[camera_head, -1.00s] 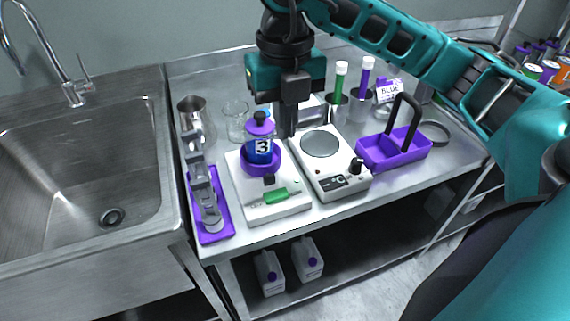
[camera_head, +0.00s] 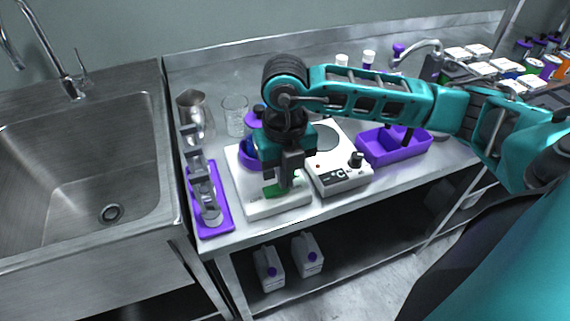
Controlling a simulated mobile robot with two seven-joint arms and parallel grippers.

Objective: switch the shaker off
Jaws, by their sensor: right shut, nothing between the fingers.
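The shaker (camera_head: 260,207) is a white box at the front of the steel bench. A purple holder (camera_head: 249,157) on its top carries a blue bottle, now mostly hidden behind my right arm. A green switch piece (camera_head: 272,191) shows on the shaker's front part, partly covered by the fingers. My right gripper (camera_head: 286,184) is shut and empty, pointing down at the green piece. I cannot tell whether the fingertips touch it or how it is set. My left gripper is not in view.
A white hot plate (camera_head: 341,181) with a black knob stands close on the right. A purple tray (camera_head: 223,218) with a grey rack is on the left, beside the sink (camera_head: 85,165). A purple carrier (camera_head: 400,152) stands farther right. A metal jug (camera_head: 196,113) and glass beaker (camera_head: 235,117) stand behind.

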